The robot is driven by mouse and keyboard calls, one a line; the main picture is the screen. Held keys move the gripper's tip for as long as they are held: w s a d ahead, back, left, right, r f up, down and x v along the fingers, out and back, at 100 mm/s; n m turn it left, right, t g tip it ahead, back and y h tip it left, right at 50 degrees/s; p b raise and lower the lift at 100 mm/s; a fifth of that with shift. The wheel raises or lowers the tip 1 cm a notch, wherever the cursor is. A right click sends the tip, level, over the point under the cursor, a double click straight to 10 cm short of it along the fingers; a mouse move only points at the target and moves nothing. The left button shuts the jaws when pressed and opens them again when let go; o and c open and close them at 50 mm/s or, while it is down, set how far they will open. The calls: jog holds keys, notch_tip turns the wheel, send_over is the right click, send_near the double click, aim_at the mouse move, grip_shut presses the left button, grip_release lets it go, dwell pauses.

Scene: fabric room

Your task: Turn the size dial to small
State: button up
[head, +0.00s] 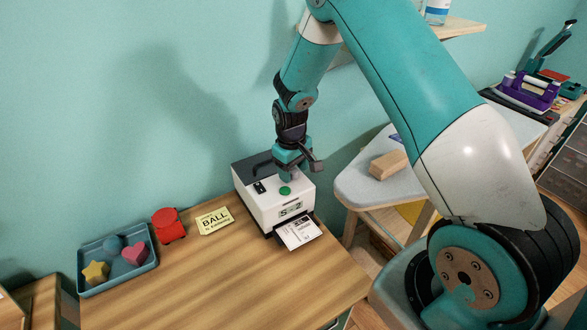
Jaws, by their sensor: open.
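A white and dark grey machine (262,207) stands at the right part of the wooden table, near the wall. Its top has a small black control (259,187) at the left and a round green button (285,190). A small display (290,210) on its front appears to read "S-2". I cannot tell which part is the size dial; it may be hidden behind my gripper. My gripper (290,172) is open, pointing down close over the rear right of the machine's top. Whether it touches anything there cannot be told.
A printed white card (299,233) sticks out of the machine's front. Left of it on the table (200,285) lie a yellow "BALL" card (214,221), a red object (168,226) and a blue tray (93,285) with shapes. An ironing board (360,185) with a wooden block (388,164) stands right.

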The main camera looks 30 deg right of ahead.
notch_tip(320, 180, up, 17)
jog(key=a+b, duration=0.1)
jog(key=b, duration=0.2)
jog(key=shift+s+r, duration=0.15)
jog(key=shift+r, duration=0.05)
dwell(0.4)
